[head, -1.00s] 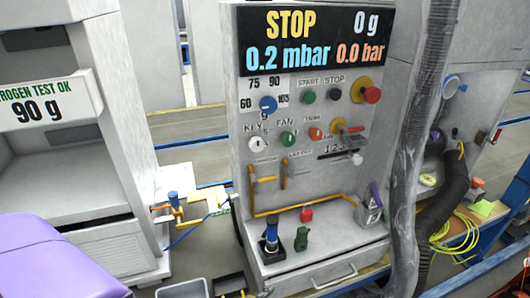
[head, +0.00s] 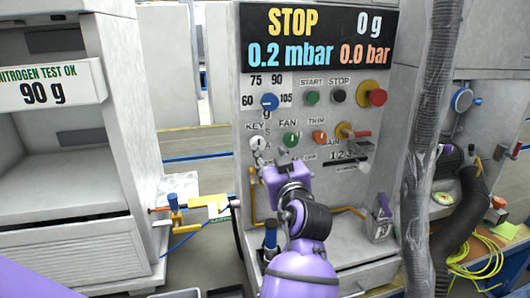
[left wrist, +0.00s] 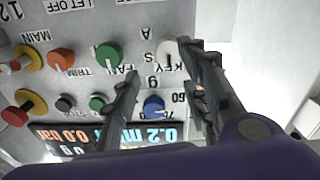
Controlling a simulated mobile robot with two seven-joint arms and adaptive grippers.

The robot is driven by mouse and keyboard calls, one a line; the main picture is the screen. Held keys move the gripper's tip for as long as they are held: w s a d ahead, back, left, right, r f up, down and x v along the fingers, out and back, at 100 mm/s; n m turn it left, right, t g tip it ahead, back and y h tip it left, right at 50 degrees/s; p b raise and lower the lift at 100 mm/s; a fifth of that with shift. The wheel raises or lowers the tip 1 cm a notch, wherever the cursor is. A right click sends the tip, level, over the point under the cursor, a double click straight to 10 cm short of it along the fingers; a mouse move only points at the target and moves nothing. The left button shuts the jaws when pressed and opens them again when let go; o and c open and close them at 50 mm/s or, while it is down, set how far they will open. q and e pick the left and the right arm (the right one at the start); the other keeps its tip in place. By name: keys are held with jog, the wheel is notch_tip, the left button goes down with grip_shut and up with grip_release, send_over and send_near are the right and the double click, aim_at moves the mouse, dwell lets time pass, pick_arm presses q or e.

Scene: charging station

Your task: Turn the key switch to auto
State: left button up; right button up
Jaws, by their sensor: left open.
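The key switch (head: 257,143) is a small white round knob under the "KEY" label at the left of the panel (head: 384,210). Its exact pointer angle is too small to tell. My left gripper (head: 265,169) is open just below and in front of it, and its fingers point at the panel. In the left wrist view, which is upside down, the key switch (left wrist: 166,54) shows beyond the two spread fingers (left wrist: 158,62), apparently between their tips. Contact with it cannot be made out. My right gripper is not in view.
The green fan knob (head: 291,140) sits close right of the key switch, with the blue dial (head: 269,102) above. The orange trim knob (head: 319,137), yellow-and-red handle (head: 352,132) and red stop button (head: 377,97) are farther right. A grey hose (head: 425,130) hangs at the right.

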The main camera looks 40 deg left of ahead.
aim_at(262, 144)
pick_arm(q)
jog(key=shift+n+g, duration=0.3)
jog(key=shift+n, duration=0.1)
jog(key=p+x, duration=0.1)
jog(key=x, duration=0.6)
jog(key=shift+s+a, duration=0.15)
jog(key=shift+w+a, duration=0.35)
jog(key=shift+a, duration=0.05)
jog(key=c, duration=1)
jog(key=shift+o, duration=0.2)
